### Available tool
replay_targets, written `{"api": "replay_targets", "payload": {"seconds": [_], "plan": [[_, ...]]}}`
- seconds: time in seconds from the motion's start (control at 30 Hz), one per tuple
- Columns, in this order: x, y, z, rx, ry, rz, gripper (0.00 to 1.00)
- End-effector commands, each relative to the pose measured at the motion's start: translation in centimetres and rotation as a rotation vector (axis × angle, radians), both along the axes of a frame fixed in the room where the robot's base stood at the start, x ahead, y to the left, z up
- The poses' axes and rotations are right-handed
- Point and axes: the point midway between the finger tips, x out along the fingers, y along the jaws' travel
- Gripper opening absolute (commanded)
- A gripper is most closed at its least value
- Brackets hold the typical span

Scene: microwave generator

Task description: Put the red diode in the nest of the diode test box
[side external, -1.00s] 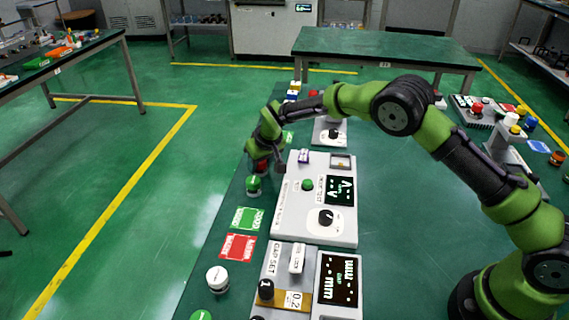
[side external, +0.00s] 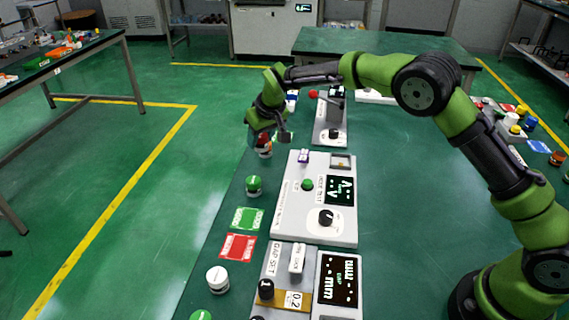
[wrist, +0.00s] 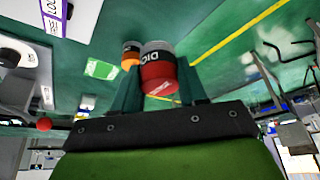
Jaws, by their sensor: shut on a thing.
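My gripper (wrist: 158,88) is shut on the red diode (wrist: 158,72), a short red cylinder with a dark and white label band. In the side view my gripper (side external: 263,138) is above the table's left edge, behind and to the left of the diode test box (side external: 283,215). The box is white, with a green button, a dark screen and a black knob. A small framed recess, which looks like the nest (side external: 341,162), is at its far right corner and appears empty.
A green-topped cylinder (side external: 254,186), a green card (side external: 247,218) and a red card (side external: 238,247) line the table's left side. Another device (side external: 330,135) stands beyond the test box.

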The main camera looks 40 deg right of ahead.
Motion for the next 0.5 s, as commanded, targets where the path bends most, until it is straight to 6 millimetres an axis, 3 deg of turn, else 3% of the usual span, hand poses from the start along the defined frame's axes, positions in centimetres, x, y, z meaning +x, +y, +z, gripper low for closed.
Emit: {"api": "replay_targets", "payload": {"seconds": [0.13, 0.27, 0.5], "plan": [[-2.5, -1.7, -0.3, 0.001, -0.001, 0.007, 0.09], [-6.0, -3.9, 0.9, 0.002, -0.005, 0.011, 0.09], [-14.2, -7.9, 4.2, 0.003, -0.008, 0.010, 0.09]]}}
